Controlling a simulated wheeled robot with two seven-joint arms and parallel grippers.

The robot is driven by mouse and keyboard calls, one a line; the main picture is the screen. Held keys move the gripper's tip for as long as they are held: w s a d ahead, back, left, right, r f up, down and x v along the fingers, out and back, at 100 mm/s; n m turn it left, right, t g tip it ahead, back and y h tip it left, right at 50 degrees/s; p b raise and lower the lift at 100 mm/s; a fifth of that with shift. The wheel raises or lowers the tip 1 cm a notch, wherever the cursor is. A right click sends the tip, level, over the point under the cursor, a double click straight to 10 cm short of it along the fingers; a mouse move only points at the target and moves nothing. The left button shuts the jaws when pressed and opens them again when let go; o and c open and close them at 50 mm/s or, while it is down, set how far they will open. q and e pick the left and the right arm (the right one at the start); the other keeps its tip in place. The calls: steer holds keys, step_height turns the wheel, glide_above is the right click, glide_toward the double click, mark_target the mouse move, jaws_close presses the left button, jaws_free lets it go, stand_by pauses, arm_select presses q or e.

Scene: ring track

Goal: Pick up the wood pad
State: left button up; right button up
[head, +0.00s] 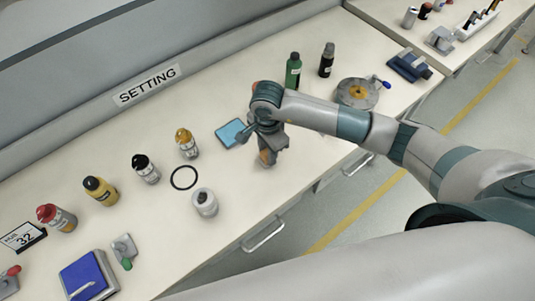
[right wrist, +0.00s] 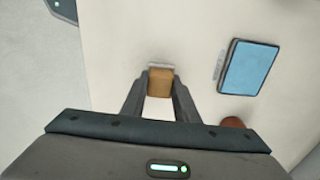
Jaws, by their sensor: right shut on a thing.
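The wood pad (right wrist: 160,84) is a small tan-brown block with a pale grey strip along its far edge, in the middle of the right wrist view. My right gripper (right wrist: 159,92) is shut on it, one finger on each side. In the head view my right gripper (head: 267,150) points down at the bench, and a bit of the brown pad (head: 265,157) shows at its fingertips. I cannot tell whether the pad touches the bench top. My left gripper is not in view.
A light-blue pad in a dark frame (head: 230,133) lies close by on the bench (head: 243,185). A green bottle (head: 293,70) and a round metal plate (head: 357,93) are behind my right arm.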

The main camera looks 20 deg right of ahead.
steer(key=shift+r, duration=0.4)
step_height(320, 180, up, 2)
steer(key=shift+w+r+b, duration=0.1)
steer(key=shift+r+b, duration=0.05)
steer(key=shift+b, duration=0.85)
steer(key=s+d+r+b, duration=0.4)
steer(key=d+r, duration=0.3)
steer(key=d, duration=0.4)
steer(key=shift+r+b, duration=0.15)
steer(key=shift+b, duration=0.2)
steer(key=shift+o, duration=0.5)
steer(key=shift+w, duration=0.15)
